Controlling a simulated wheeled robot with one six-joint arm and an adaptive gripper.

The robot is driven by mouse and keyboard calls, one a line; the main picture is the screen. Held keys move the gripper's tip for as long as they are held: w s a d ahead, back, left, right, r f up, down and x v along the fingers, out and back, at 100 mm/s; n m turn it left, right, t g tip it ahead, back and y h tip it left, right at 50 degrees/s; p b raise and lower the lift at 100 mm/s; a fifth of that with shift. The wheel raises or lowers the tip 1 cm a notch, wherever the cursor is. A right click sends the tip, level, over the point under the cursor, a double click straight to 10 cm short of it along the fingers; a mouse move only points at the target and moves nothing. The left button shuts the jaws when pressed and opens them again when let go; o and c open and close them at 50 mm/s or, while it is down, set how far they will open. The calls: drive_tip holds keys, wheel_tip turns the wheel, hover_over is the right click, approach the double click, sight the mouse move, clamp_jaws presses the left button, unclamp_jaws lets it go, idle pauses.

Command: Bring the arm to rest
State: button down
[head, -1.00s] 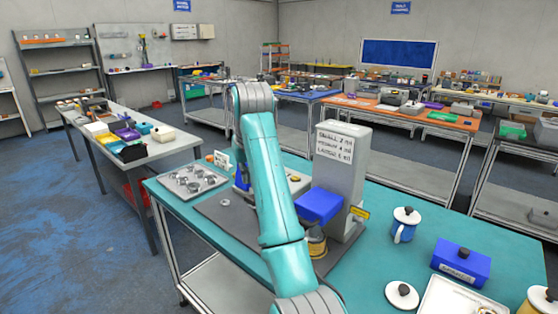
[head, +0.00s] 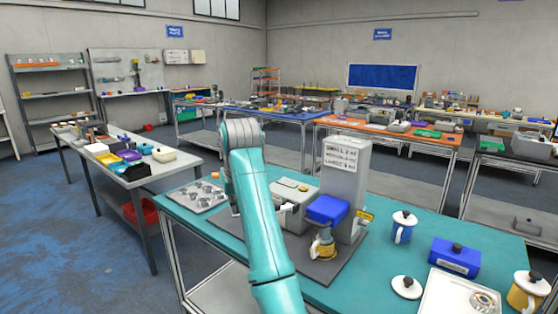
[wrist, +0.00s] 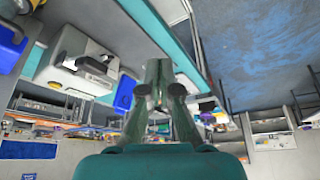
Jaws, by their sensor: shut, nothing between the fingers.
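My teal arm rises across the middle of the head view, with its grey upper joint above the left part of the teal table (head: 460,225). My gripper is hidden behind the arm in the head view. In the wrist view my gripper (wrist: 158,78) is shut, with nothing between its fingers, and it touches nothing that I can see. The wrist view looks out upside down over the room, with the table edge and blue floor at the top.
On the table stand a grey machine (head: 345,185) with a sign, a white box device (head: 291,208), a tray of metal parts (head: 198,196), a mug (head: 402,228), a blue box (head: 455,257) and a yellow mug (head: 526,292). A side table (head: 150,170) stands left; open blue floor lies between.

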drive_tip(key=s+d+f+t, duration=0.1)
drive_tip(key=d+f, duration=0.2)
drive_tip(key=f, duration=0.7)
drive_tip(key=s+d+f+m+t, duration=0.1)
drive_tip(key=d+f, duration=0.2)
drive_tip(key=f, duration=0.6)
drive_tip(key=s+d+f+t, duration=0.1)
drive_tip(key=s+d+f, duration=0.1)
drive_tip(key=f, duration=0.8)
drive_tip(key=s+d+f+m+t, duration=0.1)
drive_tip(key=s+d+f, duration=0.4)
drive_tip(key=s+f, duration=0.3)
drive_tip(key=s+d+f+t, duration=0.1)
drive_tip(key=s+d+f, duration=0.4)
drive_tip(key=s+f, duration=0.35)
drive_tip(key=s+d+t, duration=0.1)
drive_tip(key=s+d, duration=0.2)
drive_tip(key=s, duration=0.5)
drive_tip(key=s+d+r+m+t, duration=0.1)
drive_tip(key=s+d, duration=0.2)
drive_tip(key=s, duration=0.6)
drive_tip(key=s+d+t, duration=0.1)
drive_tip(key=s+d, duration=0.2)
drive_tip(key=s, duration=0.5)
drive_tip(key=s+d+r+m+t+h, duration=0.1)
drive_tip(key=s+d+r+t, duration=0.1)
drive_tip(key=s+r, duration=1.5)
drive_tip(key=shift+s+d+t+h, duration=0.2)
drive_tip(key=shift+s+t+h, duration=0.1)
drive_tip(key=shift+s+h, duration=0.1)
